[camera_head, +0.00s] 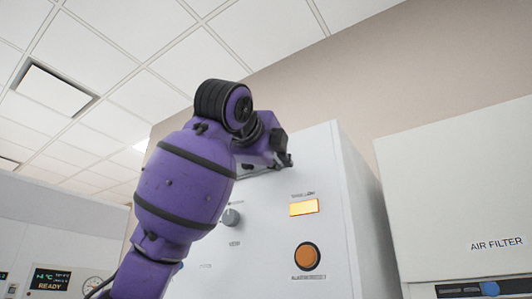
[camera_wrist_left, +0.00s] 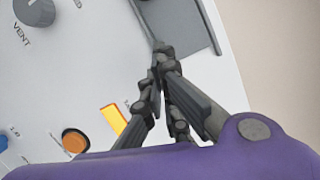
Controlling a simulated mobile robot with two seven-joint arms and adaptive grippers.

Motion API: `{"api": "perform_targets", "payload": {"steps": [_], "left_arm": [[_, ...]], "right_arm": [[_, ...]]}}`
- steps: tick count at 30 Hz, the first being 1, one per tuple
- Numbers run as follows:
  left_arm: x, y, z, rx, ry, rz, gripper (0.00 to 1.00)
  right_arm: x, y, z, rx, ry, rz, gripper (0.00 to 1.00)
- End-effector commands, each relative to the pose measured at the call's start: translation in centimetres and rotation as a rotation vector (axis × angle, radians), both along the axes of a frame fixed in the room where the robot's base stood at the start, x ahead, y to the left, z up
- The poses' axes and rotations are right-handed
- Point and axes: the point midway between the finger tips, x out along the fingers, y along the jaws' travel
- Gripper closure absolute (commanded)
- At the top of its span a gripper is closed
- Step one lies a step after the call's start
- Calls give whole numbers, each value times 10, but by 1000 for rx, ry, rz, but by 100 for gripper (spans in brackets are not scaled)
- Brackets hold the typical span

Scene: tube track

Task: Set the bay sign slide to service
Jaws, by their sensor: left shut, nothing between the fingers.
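In the left wrist view a dark grey recessed panel (camera_wrist_left: 187,22) lies on the white cabinet face, beside the fingertips. No sign lettering is readable on it, so I cannot tell whether it is the bay sign slide. My left gripper (camera_wrist_left: 161,47) is shut and empty, its fingertips at the lower left edge of this panel. I cannot tell whether they touch it. In the head view the left gripper (camera_head: 284,160) is at the upper part of the white cabinet (camera_head: 270,230), partly hidden behind my purple wrist. My right gripper is not in view.
The cabinet carries a grey knob (camera_head: 231,217), a lit amber lamp (camera_head: 304,207) and an orange button (camera_head: 306,256). At right is an AIR FILTER unit (camera_head: 460,200) with a blue knob (camera_head: 489,288) in a dark slot. A READY display (camera_head: 49,281) is at lower left.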

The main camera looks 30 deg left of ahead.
Motion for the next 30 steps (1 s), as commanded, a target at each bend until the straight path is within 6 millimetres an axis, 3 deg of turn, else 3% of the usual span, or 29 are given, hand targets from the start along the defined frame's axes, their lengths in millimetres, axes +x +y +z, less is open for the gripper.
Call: {"api": "perform_targets", "payload": {"steps": [7,23,30], "left_arm": [[3,32,9,-1,0,1,100],[4,40,10,1,0,1,100],[6,72,9,-3,2,4,100]], "right_arm": [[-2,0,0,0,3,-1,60],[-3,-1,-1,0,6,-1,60],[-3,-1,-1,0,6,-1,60]]}}
